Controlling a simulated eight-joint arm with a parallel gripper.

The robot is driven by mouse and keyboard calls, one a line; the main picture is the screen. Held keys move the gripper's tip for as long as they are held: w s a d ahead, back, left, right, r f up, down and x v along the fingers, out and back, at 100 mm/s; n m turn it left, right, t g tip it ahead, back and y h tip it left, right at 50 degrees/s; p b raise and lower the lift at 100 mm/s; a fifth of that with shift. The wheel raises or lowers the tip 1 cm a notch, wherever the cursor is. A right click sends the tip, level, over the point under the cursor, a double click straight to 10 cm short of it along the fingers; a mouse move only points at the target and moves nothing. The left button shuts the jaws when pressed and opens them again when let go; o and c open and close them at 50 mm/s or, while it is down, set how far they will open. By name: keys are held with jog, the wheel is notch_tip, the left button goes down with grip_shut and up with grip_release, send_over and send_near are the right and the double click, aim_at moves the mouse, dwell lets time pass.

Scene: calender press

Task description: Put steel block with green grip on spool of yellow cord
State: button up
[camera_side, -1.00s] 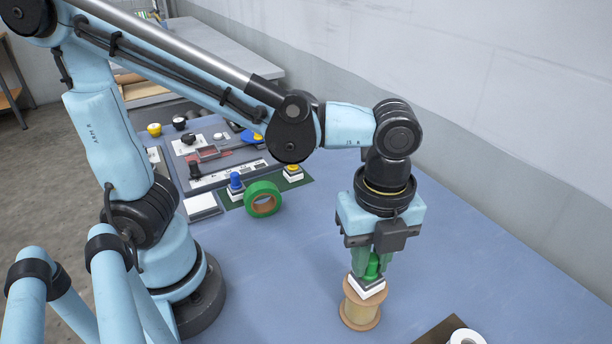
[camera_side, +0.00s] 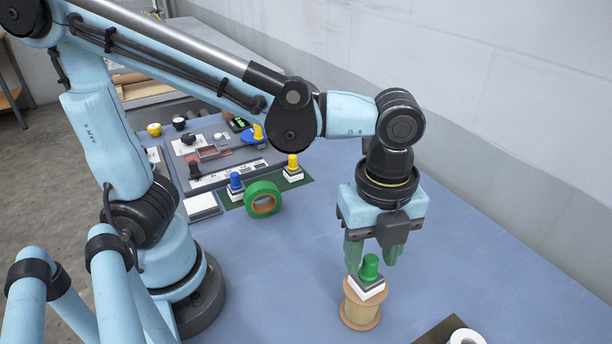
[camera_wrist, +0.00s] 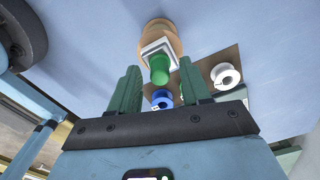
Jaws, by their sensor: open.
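The steel block with green grip (camera_side: 369,276) sits on top of the spool of yellow cord (camera_side: 360,309), which stands upright on the blue table. The block looks slightly turned but level on the spool. My gripper (camera_side: 371,258) is open just above, its fingers apart on either side of the green grip and clear of it. In the wrist view the green grip (camera_wrist: 159,68) shows beyond my open fingers (camera_wrist: 160,92), with the spool (camera_wrist: 161,30) behind the block.
A green tape roll (camera_side: 262,199) stands left of the spool, near blocks with a blue grip (camera_side: 235,182) and a yellow grip (camera_side: 292,167). A white spool (camera_side: 466,337) is on a brown board (camera_side: 436,331) at front right. The table between is clear.

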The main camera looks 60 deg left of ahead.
aim_at(370, 257)
notch_tip(370, 257, up, 11)
jog(key=w+a+f+n+t, duration=0.1)
jog(key=a+f+n+t, duration=0.2)
jog(key=a+n, duration=0.5)
jog(key=w+a+f+n+t, duration=0.2)
jog(key=a+f+n+t, duration=0.2)
jog(key=a+n, duration=0.5)
notch_tip(370, 257, down, 2)
jog(key=n, duration=0.4)
jog(key=shift+w+f+n, duration=0.2)
jog(key=shift+f+n, duration=0.05)
jog(key=shift+n, duration=0.05)
